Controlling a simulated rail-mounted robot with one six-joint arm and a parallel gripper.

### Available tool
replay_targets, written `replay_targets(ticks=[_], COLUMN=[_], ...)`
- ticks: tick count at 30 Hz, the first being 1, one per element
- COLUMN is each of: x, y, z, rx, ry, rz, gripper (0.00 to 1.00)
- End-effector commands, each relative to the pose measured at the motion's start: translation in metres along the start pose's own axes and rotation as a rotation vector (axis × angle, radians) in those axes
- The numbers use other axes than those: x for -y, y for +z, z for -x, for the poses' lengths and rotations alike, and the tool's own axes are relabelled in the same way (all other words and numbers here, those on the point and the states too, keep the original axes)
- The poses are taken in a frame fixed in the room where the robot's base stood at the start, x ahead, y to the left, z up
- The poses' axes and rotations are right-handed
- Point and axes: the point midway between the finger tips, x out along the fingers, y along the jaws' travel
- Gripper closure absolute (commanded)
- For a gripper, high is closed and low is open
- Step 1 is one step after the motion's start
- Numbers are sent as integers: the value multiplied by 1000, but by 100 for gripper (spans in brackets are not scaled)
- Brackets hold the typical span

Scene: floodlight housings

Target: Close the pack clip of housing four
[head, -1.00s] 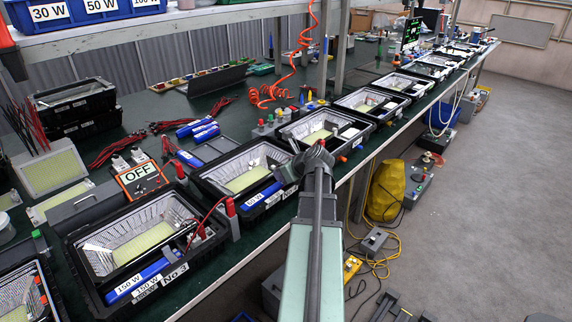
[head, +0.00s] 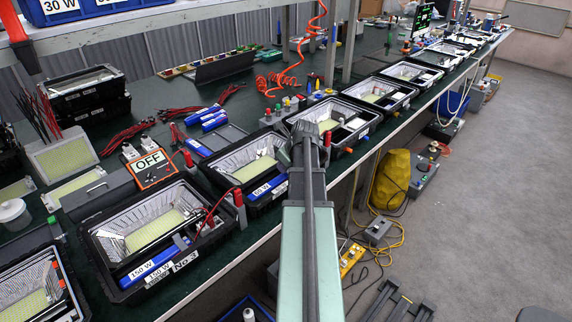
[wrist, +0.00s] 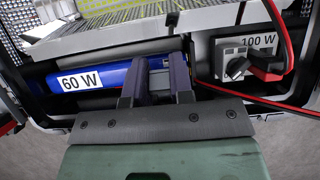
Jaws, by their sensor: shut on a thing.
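Housing four (head: 215,178) appears to be the black case just beyond the one marked No 3; its own number is not visible. A blue 60 W pack (head: 268,188) lies along its near side and also shows in the wrist view (wrist: 105,75). My gripper (head: 303,145) is at the right end of this pack. In the wrist view its two dark fingers (wrist: 156,72) are closed around a small grey piece (wrist: 158,80) at the pack's end, which looks like the pack clip. The fingers hide much of it, so I cannot tell how far it is closed.
A grey 100 W unit (wrist: 245,58) with a black knob and a red lead (wrist: 285,45) sits right of the fingers. Housing No 3 (head: 150,232) stands nearer, and more housings run along the bench beyond. The floor (head: 470,230) to the right is mostly open.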

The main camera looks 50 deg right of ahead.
Motion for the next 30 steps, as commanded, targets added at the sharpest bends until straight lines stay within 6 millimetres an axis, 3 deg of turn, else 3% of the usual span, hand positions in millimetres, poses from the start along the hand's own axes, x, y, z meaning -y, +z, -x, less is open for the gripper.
replay_targets(ticks=[5,6,11,18,22,30], x=[1,1,0,0,0,-1], y=[2,2,2,1,2,6], z=[0,0,0,1,12,78], rx=[5,5,4,3,3,3], ry=[-1,-1,0,0,0,0], rz=[0,0,0,0,-1,-2], gripper=[100,76,53,53,53,53])
